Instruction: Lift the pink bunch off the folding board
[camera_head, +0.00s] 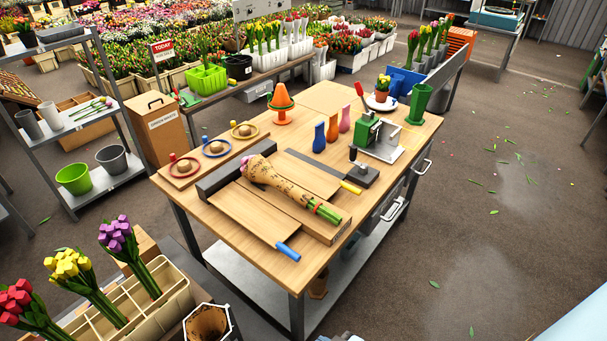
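A tulip bunch wrapped in brown patterned paper (280,184) lies slantwise on the wooden folding board (239,213) on the workbench. Its blooms, with a little pink showing at the upper left end, are mostly hidden by the paper. Its green stems (327,213) point to the lower right and carry a red band. The folding board has flat wooden panels, one with a blue handle (287,251) and one with a yellow handle (350,187). A dark bar (222,179) runs along the board's left end. Neither of my grippers is in view.
The workbench (190,199) also holds round-ringed pads, an orange cone (281,101), small vases, a green device (367,132) and a green pot (419,103). A divided crate (171,307) with red, yellow and purple tulips stands at the lower left. The floor at right is open.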

